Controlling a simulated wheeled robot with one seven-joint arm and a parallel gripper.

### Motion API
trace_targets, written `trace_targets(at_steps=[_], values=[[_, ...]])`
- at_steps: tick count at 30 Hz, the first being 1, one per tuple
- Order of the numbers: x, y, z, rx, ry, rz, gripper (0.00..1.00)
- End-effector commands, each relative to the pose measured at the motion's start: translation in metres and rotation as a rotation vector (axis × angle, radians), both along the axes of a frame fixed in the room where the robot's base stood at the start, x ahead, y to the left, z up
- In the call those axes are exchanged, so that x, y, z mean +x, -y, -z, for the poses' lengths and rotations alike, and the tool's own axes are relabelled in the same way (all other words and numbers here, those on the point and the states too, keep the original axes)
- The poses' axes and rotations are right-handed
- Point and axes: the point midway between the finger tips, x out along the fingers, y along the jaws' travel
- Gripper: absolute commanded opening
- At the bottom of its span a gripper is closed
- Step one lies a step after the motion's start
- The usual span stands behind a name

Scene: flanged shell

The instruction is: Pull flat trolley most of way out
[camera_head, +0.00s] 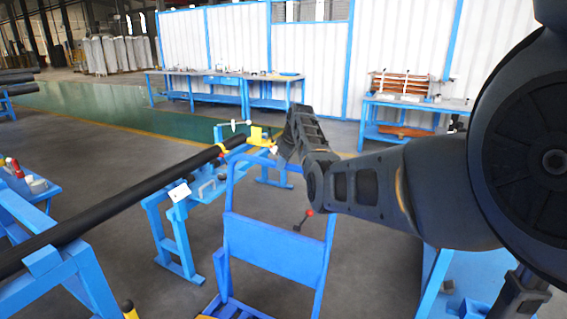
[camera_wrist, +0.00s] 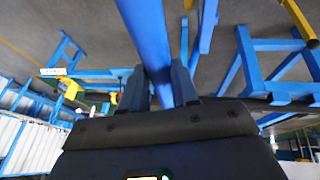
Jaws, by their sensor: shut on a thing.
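The blue flat trolley (camera_head: 272,248) stands in the lower middle of the head view. Its upright handle frame with a wide panel faces me, and a part of its bed with yellow edging shows at the bottom of the picture. My gripper (camera_head: 279,157) is at the top bar of the handle. In the wrist view, the blue bar (camera_wrist: 147,32) runs between the two dark fingers of my gripper (camera_wrist: 159,84), which are shut on it. Most of the trolley's bed and its wheels are out of view.
A long black pipe (camera_head: 120,204) lies on blue stands to the left, close beside the trolley. A blue stand (camera_head: 165,240) is left of the handle. A red-knobbed lever (camera_head: 304,219) shows behind the handle. Workbenches (camera_head: 222,76) line the back wall; grey floor lies between.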

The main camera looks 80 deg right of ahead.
Motion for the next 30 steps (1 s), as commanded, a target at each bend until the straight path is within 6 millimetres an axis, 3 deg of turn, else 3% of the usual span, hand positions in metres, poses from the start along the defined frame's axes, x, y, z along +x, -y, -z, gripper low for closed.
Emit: trace_targets(at_steps=[9,10,17,25,30], values=[[0.001,0.001,-0.003,-0.005,0.003,0.000,0.00],[0.001,0.001,-0.003,-0.005,0.003,0.000,0.31],[0.001,0.000,-0.002,-0.003,0.001,-0.001,0.53],[0.000,0.000,-0.001,-0.001,0.001,-0.001,0.55],[-0.004,-0.002,-0.014,-0.005,0.002,0.000,0.55]])
